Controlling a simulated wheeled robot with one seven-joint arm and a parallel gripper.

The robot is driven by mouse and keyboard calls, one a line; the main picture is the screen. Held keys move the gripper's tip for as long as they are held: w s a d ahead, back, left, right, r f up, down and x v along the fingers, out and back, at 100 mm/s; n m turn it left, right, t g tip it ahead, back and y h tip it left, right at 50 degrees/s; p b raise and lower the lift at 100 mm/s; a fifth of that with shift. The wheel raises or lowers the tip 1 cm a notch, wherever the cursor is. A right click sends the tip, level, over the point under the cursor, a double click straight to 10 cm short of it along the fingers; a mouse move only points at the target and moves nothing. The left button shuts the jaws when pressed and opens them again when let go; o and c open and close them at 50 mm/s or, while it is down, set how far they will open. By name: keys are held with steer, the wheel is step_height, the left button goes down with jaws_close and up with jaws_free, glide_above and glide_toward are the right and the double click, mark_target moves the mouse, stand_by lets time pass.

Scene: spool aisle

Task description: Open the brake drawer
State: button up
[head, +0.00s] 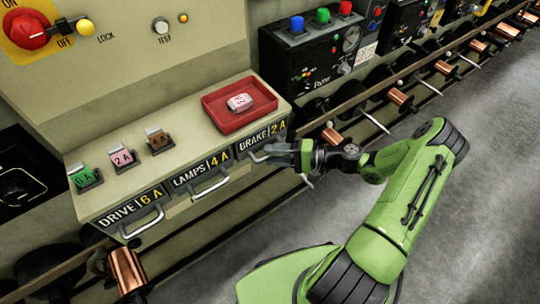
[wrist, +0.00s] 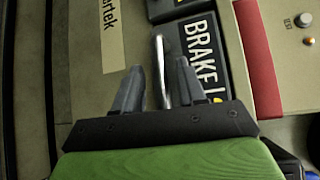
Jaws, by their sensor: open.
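The brake drawer (head: 252,146) is the rightmost of three drawers in the beige cabinet, with a black label reading BRAKE 2A. It looks closed. Its label also shows in the wrist view (wrist: 205,52). The drawer's metal bar handle (wrist: 162,72) runs between the two fingers of my gripper (wrist: 155,78) in the wrist view. The fingers are apart, one on each side of the bar, with gaps visible. In the head view my gripper (head: 268,152) is at the front of the brake drawer and hides most of the handle.
The lamps drawer (head: 202,172) and drive drawer (head: 132,208) have handles to the left. A rail with copper spools (head: 400,98) runs right. The floor is clear.

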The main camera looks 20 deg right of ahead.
steer(key=shift+x, duration=0.75)
steer(key=shift+c, duration=0.4)
jaws_close()
steer(key=shift+s, duration=0.15)
steer(key=s+d+p, duration=0.1)
steer(key=s+d, duration=0.1)
steer(key=s, duration=0.6)
steer(key=s+d, duration=0.3)
steer(key=s, duration=0.5)
steer(key=shift+s+d+p, duration=0.15)
steer(key=shift+s+p, duration=0.1)
steer(key=shift+p, duration=0.1)
steer(key=shift+o, duration=0.4)
jaws_free()
